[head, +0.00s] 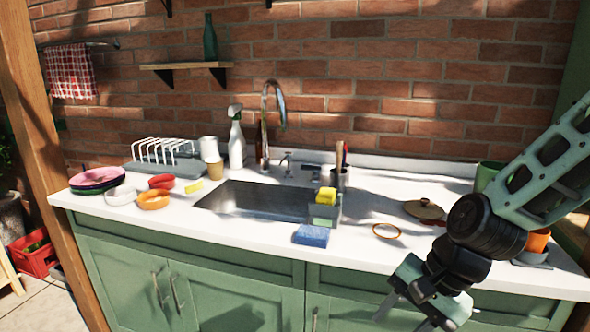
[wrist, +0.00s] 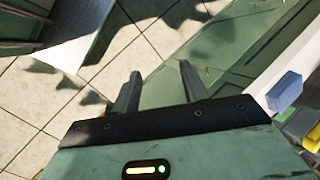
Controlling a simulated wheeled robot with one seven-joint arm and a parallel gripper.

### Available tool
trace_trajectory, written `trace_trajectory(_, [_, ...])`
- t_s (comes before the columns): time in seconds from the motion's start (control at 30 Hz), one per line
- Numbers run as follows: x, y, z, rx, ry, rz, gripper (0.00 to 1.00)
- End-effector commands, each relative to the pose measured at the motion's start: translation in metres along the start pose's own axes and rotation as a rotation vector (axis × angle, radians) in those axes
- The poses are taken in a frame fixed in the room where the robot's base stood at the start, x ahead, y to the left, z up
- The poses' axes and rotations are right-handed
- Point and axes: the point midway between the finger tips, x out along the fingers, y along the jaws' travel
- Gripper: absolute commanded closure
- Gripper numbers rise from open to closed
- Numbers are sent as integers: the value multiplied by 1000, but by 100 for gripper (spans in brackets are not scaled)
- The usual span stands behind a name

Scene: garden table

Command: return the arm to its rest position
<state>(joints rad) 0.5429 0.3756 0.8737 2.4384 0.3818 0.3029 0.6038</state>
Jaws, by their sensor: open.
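My gripper (head: 408,312) hangs at the end of my arm at the lower right of the head view, in front of the green cabinets and below the level of the counter top. It points downward. In the wrist view its two dark fingers (wrist: 157,90) are apart with nothing between them, over the tiled floor and the cabinet front. My arm comes in from the right edge of the head view and hides part of the right end of the counter.
In the wrist view, the blue sponge (wrist: 284,91) lies right of the fingers.

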Motion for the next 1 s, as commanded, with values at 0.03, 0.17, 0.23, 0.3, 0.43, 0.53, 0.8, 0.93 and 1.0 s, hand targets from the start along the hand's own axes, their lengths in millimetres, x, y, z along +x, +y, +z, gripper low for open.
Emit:
trace_trajectory(0.03, [-4, 0, 18, -116, 3, 47, 56])
trace_trajectory(0.17, [-12, 8, 52, -392, -1, 150, 56])
trace_trajectory(0.23, [-19, 12, 68, -537, -3, 199, 56])
trace_trajectory(0.3, [-27, 17, 84, -680, -8, 244, 56])
trace_trajectory(0.43, [-45, 25, 112, -937, -19, 317, 56])
trace_trajectory(0.53, [-59, 32, 128, -1102, -31, 358, 56])
trace_trajectory(0.8, [-78, 42, 149, -1330, -52, 406, 56])
trace_trajectory(0.93, [-78, 43, 150, -1343, -54, 409, 56])
trace_trajectory(1.0, [-78, 43, 149, -1342, -54, 409, 56])
